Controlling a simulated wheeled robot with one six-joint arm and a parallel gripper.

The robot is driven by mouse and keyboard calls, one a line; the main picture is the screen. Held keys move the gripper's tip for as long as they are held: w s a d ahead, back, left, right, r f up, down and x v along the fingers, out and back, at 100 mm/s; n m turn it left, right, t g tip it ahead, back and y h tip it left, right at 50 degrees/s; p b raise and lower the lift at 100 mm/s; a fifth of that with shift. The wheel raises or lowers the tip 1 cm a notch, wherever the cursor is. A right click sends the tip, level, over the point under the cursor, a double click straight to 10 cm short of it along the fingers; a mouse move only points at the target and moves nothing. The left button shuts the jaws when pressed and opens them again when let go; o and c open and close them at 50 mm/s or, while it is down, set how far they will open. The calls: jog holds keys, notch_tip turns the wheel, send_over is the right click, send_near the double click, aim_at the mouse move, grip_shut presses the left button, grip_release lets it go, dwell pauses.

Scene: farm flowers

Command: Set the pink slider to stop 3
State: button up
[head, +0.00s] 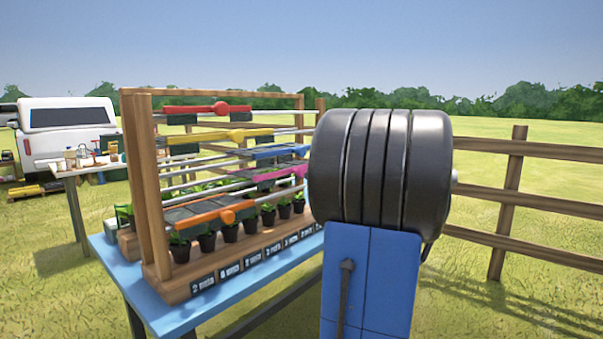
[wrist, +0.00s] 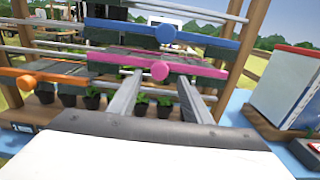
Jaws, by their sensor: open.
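The pink slider (head: 282,173) is a bar with a round knob on one of the rack's rails, partly hidden behind my arm in the head view. In the wrist view the pink slider (wrist: 118,60) runs across the middle, its knob (wrist: 160,71) at the centre. My gripper (wrist: 157,80) is open, with one grey finger on each side of the knob in the picture. I cannot tell whether either finger touches it. In the head view the gripper is hidden behind my arm. Small dark labels (head: 228,271) line the rack's front base; their text is too small to read surely.
The blue slider (wrist: 160,34) is just above the pink one, and the orange slider (wrist: 45,78) is left of it. Yellow (head: 222,136) and red (head: 207,109) sliders sit higher. Potted plants (head: 207,240) stand below. A white box (wrist: 283,85) stands at right on the blue table.

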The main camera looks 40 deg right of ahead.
aim_at(302, 171)
jog(key=w, duration=0.8)
jog(key=shift+a, duration=0.3)
